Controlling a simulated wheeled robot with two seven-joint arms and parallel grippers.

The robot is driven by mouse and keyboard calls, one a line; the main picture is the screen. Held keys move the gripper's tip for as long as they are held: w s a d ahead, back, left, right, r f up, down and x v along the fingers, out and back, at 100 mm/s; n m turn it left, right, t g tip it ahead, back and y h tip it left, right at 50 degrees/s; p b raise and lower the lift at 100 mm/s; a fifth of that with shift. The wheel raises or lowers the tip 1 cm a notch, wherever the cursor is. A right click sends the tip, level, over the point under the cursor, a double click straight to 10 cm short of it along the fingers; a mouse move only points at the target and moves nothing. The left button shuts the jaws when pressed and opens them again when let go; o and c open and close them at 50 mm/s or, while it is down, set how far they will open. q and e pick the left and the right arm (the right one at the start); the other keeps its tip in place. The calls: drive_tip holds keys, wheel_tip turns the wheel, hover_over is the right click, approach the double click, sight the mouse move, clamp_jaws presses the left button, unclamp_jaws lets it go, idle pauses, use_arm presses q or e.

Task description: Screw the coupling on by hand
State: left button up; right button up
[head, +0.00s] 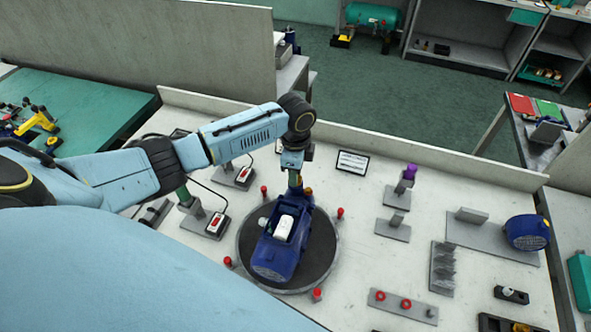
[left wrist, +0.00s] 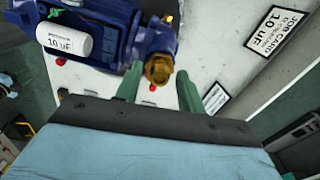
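A dark blue pump (head: 277,250) with a white cylinder on top lies on a round dark turntable (head: 322,262). The cylinder (left wrist: 70,40) reads "10 uF" in the left wrist view. A brass threaded-looking fitting (left wrist: 158,68) sits at the end of the pump; I cannot tell whether it is the coupling or the port. My left gripper (head: 296,186) is at the far end of the pump. In the left wrist view its green fingers (left wrist: 160,88) stand apart on either side of the fitting, with gaps. My right gripper is not in view.
Red pegs (head: 340,212) stand around the turntable. Switch boxes (head: 216,222) are to its left. A stand with a purple piece (head: 410,171), a blue motor-like part (head: 526,232) and a plate with red rings (head: 403,304) are to the right. A job card (head: 352,162) lies behind.

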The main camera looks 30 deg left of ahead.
use_arm(q)
drive_tip(key=n, duration=0.2)
drive_tip(key=shift+n, duration=0.3)
clamp_jaws()
drive_tip(key=shift+m, duration=1.7)
drive_tip(key=m, duration=0.3)
drive_tip(key=shift+m, duration=0.3)
